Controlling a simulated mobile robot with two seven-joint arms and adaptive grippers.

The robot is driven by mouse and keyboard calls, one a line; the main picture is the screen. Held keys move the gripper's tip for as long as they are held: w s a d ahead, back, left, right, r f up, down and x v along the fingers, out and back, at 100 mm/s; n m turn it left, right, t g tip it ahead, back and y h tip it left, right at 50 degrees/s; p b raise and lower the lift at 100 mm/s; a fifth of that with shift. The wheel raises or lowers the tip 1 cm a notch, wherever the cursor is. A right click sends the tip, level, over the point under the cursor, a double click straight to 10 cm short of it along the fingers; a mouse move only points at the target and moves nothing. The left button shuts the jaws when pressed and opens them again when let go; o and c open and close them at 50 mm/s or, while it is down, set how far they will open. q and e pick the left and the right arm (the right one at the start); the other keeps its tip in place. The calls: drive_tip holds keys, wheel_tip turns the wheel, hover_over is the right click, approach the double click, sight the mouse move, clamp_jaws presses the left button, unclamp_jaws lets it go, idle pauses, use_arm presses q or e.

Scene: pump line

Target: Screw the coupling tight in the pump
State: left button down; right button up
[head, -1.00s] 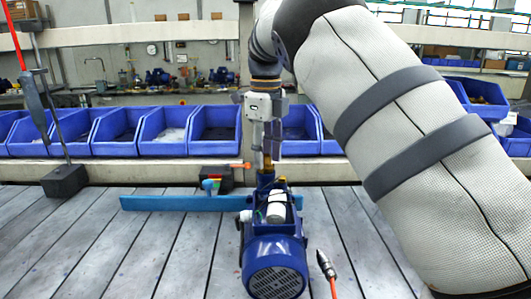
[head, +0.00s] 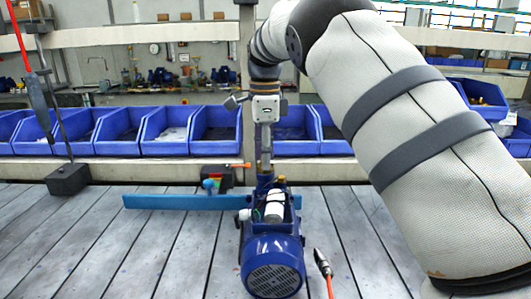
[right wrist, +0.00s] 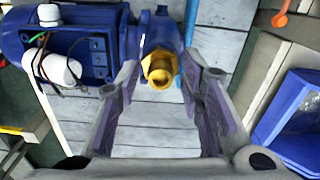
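The blue pump (head: 272,250) lies on the slatted bench, its motor end toward me. It also shows at the upper left of the right wrist view (right wrist: 95,50). The brass coupling (right wrist: 160,68) sits at the pump's port, with its hex end facing the wrist camera. My right gripper (head: 265,168) points down over the pump's far end. In the right wrist view its fingers (right wrist: 160,82) are spread, one on each side of the coupling, with visible gaps. How deep the coupling is seated cannot be told. My left gripper is out of view.
A blue bar (head: 165,202) lies behind the pump, near a small dark box (head: 218,178) with coloured parts. A tool with a red cable (head: 323,265) lies right of the pump. Blue bins (head: 165,132) line the back.

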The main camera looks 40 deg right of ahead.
drive_tip(key=n, duration=0.6)
idle(0.3)
clamp_jaws()
drive_tip(key=shift+d+m, duration=0.1)
drive_tip(key=shift+m, duration=1.6)
